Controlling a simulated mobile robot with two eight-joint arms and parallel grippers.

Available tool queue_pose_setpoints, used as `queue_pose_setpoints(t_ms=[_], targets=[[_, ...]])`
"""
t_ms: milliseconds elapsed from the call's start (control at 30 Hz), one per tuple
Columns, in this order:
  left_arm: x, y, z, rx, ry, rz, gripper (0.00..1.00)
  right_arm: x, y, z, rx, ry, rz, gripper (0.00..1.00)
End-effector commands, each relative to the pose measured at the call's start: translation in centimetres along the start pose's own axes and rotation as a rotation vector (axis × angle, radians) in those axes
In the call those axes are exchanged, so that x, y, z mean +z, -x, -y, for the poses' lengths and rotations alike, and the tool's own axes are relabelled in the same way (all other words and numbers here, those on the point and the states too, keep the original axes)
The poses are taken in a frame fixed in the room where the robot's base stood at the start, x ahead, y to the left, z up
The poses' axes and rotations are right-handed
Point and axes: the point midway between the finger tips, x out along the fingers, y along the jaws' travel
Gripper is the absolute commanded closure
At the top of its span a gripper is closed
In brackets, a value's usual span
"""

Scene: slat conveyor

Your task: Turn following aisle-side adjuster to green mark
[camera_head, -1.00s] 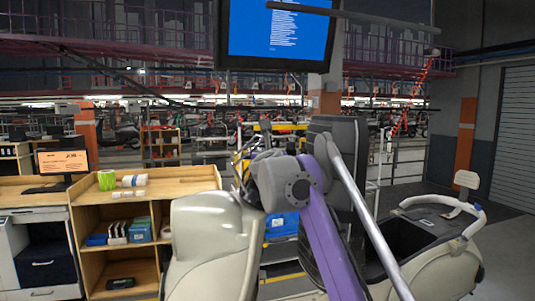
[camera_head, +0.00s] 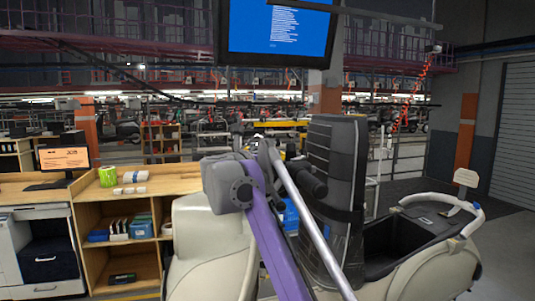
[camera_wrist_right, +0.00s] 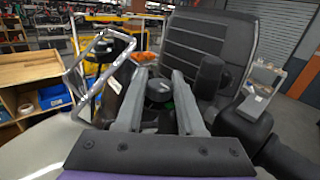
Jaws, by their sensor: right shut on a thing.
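My right gripper (camera_wrist_right: 159,76) shows in the right wrist view, its two grey fingers closed on the sides of a small black round knob (camera_wrist_right: 158,90). A bit of green (camera_wrist_right: 170,105) shows just below the knob, between the fingers. How the knob's pointer lines up with the green mark cannot be told. In the head view my right arm's grey joint and purple link stand in front of the scooter, and they hide the knob and the gripper. A black ribbed seat back (camera_head: 335,165) stands just behind; it also shows in the right wrist view (camera_wrist_right: 210,45). My left gripper is not in view.
A cream scooter body (camera_head: 430,250) stands at the right, a cream panel (camera_head: 212,245) at the left of my arm. A black grip (camera_wrist_right: 210,75) and a silver frame (camera_wrist_right: 98,75) flank my fingers closely. A wooden shelf bench (camera_head: 85,225) stands left; a screen (camera_head: 275,30) hangs above.

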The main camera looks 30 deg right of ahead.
Motion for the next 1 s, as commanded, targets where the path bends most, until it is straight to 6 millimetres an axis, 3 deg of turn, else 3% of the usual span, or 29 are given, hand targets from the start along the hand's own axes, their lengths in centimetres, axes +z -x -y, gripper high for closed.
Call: queue_pose_setpoints(t_ms=[433, 467, 533, 833, 1000], targets=[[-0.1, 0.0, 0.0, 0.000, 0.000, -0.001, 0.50, 0.2, 0.0, 0.0, -0.013, 0.004, 0.005, 1.00], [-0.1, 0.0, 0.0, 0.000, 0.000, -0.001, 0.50, 0.2, 0.0, 0.0, -0.013, 0.004, 0.006, 0.61], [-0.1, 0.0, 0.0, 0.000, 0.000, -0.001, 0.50, 0.2, 0.0, 0.0, -0.013, 0.004, 0.005, 0.50], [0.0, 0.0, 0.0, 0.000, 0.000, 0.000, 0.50, 0.1, 0.1, 0.0, -0.013, 0.002, 0.003, 0.50], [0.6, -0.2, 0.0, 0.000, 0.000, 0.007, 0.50, -0.1, 1.9, -0.1, -0.010, 0.004, 0.002, 0.50]])
